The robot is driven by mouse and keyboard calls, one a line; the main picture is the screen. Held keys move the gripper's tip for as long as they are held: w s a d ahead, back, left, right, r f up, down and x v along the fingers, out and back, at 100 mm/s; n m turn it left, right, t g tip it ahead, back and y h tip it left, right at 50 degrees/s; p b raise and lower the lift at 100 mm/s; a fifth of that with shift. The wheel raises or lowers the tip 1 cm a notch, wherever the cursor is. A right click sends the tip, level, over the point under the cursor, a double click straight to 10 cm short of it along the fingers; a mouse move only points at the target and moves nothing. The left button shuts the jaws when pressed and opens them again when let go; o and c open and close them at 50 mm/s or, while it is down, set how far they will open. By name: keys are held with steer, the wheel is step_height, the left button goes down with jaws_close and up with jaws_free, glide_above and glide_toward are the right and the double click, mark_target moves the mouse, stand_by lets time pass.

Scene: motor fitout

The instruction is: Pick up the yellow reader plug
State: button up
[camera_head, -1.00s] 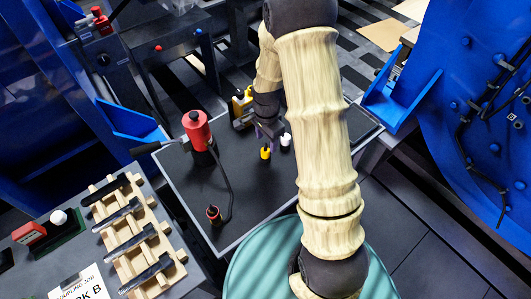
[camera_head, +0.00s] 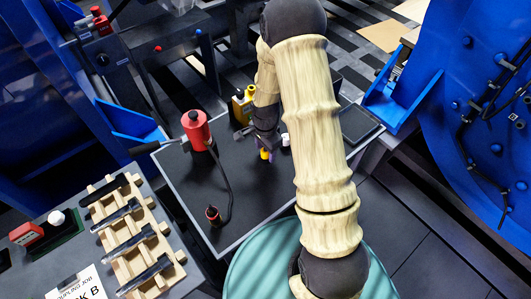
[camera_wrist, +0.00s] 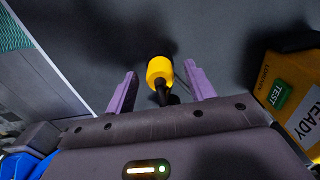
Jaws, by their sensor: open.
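The yellow reader plug (camera_head: 265,154) stands on the dark table top (camera_head: 240,190), just below my gripper in the head view. In the wrist view the yellow plug (camera_wrist: 160,70) has a black lower part and lies between the two purple fingers of my gripper (camera_wrist: 160,90). The fingers are apart, with a gap on each side of the plug, and do not touch it. In the head view my gripper (camera_head: 267,145) partly hides the plug.
A yellow device with a READY label (camera_wrist: 290,90) stands right of my gripper in the wrist view. In the head view a red cylinder (camera_head: 196,130) with a black hose stands left, and a white-capped piece (camera_head: 286,140) stands close to the right of the plug.

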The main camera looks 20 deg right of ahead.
mark_target(265, 150)
steer(key=c, duration=1)
steer(key=shift+c, duration=0.2)
step_height(265, 150, up, 10)
steer(key=p, duration=0.1)
steer(key=shift+p, duration=0.3)
steer(key=w+f+n, duration=0.3)
steer(key=f+n, duration=0.2)
steer(key=n, duration=0.8)
steer(key=shift+w+n, duration=0.2)
steer(key=shift+n, duration=0.1)
steer(key=shift+f, duration=0.1)
